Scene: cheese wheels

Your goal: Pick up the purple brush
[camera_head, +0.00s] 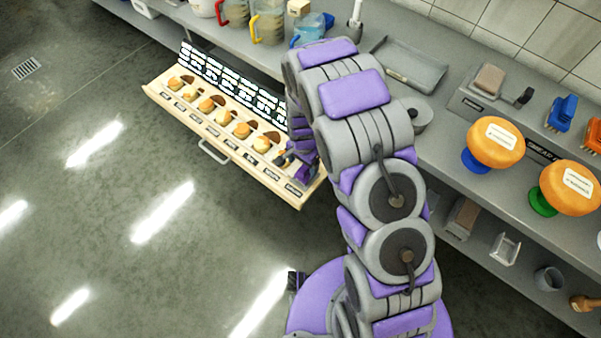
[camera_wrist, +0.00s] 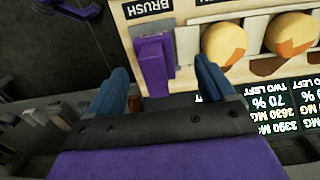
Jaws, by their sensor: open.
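The purple brush (camera_wrist: 153,65) lies in the wooden sample tray (camera_wrist: 125,22) in the wrist view, in a slot under a label reading "BRUSH". My gripper (camera_wrist: 162,65) is open, with its two blue fingers on either side of the brush in that picture. I cannot tell whether the fingers touch it. In the head view my gripper (camera_head: 297,160) is at the right end of the pulled-out tray (camera_head: 262,175). Purple parts crowd together there, and I cannot make out the brush among them.
Cheese samples (camera_wrist: 224,42) sit beside the brush, and a dark text display (camera_wrist: 270,110) is close by. The grey counter (camera_head: 455,150) holds orange cheese wheels (camera_head: 494,143), a blue brush (camera_head: 562,112) and a grey tray (camera_head: 410,66). Open floor (camera_head: 110,220) lies left of the tray.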

